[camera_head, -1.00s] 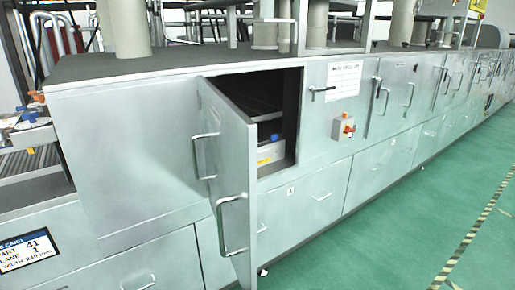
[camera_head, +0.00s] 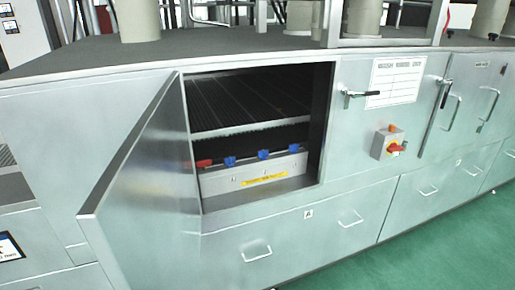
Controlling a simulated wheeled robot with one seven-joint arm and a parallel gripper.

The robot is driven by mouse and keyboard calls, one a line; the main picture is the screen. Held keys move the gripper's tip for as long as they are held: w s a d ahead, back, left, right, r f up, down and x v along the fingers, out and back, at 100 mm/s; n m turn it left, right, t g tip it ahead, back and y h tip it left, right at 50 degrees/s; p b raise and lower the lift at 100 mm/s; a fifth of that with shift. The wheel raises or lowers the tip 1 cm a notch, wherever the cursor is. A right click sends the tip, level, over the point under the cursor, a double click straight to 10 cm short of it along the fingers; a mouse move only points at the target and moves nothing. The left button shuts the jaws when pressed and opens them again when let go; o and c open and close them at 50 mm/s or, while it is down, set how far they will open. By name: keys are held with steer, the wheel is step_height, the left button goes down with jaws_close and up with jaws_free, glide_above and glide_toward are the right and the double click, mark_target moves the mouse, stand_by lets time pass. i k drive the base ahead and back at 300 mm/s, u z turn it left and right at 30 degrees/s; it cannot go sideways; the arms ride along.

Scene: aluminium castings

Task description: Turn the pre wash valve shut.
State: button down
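An open cabinet compartment (camera_head: 262,202) shows a row of valve handles on a grey panel (camera_head: 222,182). Small marks and a yellow label (camera_head: 265,178) are on the panel, too small to read. I cannot tell which handle is the pre wash valve or how far each is turned. My gripper is not in view.
The metal door (camera_head: 150,200) stands open toward me on the left of the compartment. A dark rack (camera_head: 250,100) sits above the handles. A red rotary switch (camera_head: 394,148) and a latch handle (camera_head: 362,94) are on the right. Green floor (camera_head: 440,250) is clear at lower right.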

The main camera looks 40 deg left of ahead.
mark_target(204, 163)
steer(key=u, duration=1.4)
steer(key=i, duration=1.55)
steer(key=u, duration=0.8)
steer(key=i, duration=0.45)
steer(key=u, duration=0.4)
